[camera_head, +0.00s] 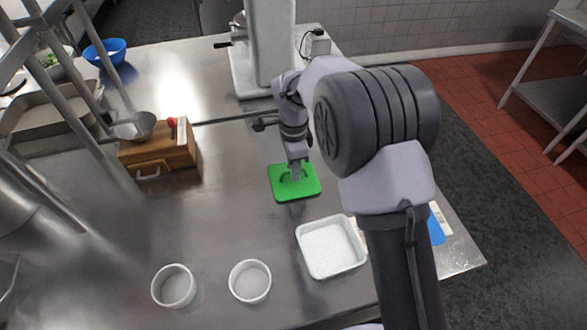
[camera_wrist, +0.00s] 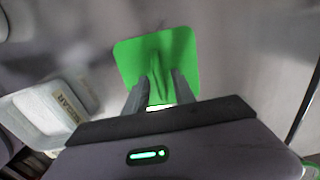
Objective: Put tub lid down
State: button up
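The green tub lid (camera_head: 309,188) lies flat on or very near the steel counter, in the middle of the head view. In the wrist view, the lid (camera_wrist: 130,55) is straight ahead, with a raised green handle (camera_wrist: 156,78) along its middle. My gripper (camera_head: 294,174) is right over the lid. In the wrist view, my gripper's fingers (camera_wrist: 160,86) stand apart on either side of the handle, with gaps visible beside it. The white open tub (camera_head: 331,246), filled with white contents, sits at the lid's lower right. The tub (camera_wrist: 45,112) shows at left in the wrist view, with a "SUGAR" label.
Two round white bowls (camera_head: 250,281) (camera_head: 174,286) stand near the front edge. A wooden box (camera_head: 158,158) and metal rack are at left. A white machine (camera_head: 270,50) stands behind. A blue item (camera_head: 436,228) lies right of the tub. Counter left of the lid is clear.

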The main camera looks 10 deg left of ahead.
notch_tip(320, 180, up, 11)
jog(key=p, duration=0.3)
jog(key=s+d+r+n+t+y, duration=0.1)
jog(key=s+d+r+n, duration=0.1)
jog(key=s+d+r, duration=0.4)
jog(key=s+d+r+n+t+y, duration=0.1)
jog(key=s+d+r+n, duration=0.15)
jog(key=d+r, duration=0.5)
jog(key=s+d+n+t, duration=0.2)
jog(key=s+d, duration=0.1)
jog(key=s, duration=0.5)
jog(key=s+d+n+t, duration=0.1)
jog(key=s+d, duration=0.3)
jog(key=s, duration=0.5)
jog(key=shift+s+d+n+t, duration=0.15)
jog(key=shift+s+n+t, duration=0.05)
jog(key=shift+n+t, duration=0.25)
